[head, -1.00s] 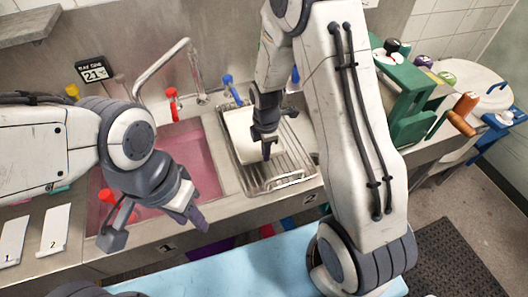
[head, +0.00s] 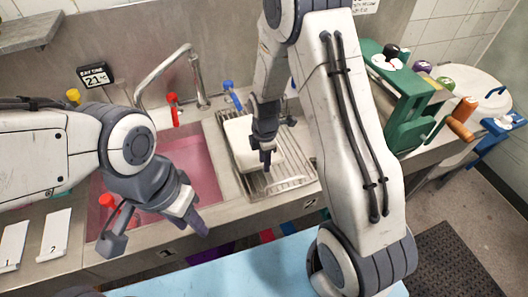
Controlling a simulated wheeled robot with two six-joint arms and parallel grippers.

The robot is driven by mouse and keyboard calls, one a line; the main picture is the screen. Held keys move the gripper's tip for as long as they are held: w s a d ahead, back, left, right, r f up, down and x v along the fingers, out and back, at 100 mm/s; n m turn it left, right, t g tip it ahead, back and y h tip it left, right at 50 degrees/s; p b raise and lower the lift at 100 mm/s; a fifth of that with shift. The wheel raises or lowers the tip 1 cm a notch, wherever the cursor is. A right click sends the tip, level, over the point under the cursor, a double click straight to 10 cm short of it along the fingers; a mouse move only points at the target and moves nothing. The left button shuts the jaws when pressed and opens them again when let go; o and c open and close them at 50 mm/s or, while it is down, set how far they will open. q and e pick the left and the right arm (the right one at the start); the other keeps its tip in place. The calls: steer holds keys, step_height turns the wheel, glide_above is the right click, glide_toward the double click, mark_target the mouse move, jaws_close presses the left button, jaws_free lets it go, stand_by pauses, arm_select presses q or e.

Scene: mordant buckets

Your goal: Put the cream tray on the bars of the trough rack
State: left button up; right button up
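The cream tray (head: 239,134) lies on the bars of the metal trough rack (head: 296,182), toward its left and back part. My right gripper (head: 277,143) is over the tray with its fingers spread apart; one finger points down in front of the tray and hides part of it. Whether that finger touches the tray I cannot tell. My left gripper (head: 155,232) is open and empty, above the front edge of the sink with pink liquid (head: 192,160).
A tap (head: 165,65) with red and blue handles stands behind the sink and rack. A green stand (head: 408,110) is on the counter to the right. Two numbered white cards (head: 54,235) lie at left. A pale blue surface (head: 250,268) is in front.

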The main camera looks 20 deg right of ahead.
step_height(320, 180, up, 11)
steer(key=b, duration=0.2)
steer(key=s+a+r+m, duration=0.2)
steer(key=s+a+m, duration=0.1)
steer(key=s, duration=0.4)
steer(key=s+a+r+m, duration=0.2)
steer(key=s+a+m, duration=0.2)
steer(key=s, duration=0.4)
steer(key=s+a+r+m+y, duration=0.1)
steer(key=s+a+r+m, duration=0.2)
steer(key=s, duration=0.4)
steer(key=shift+s+a+m, duration=0.4)
steer(key=shift+a+m, duration=0.2)
steer(key=shift+a, duration=0.2)
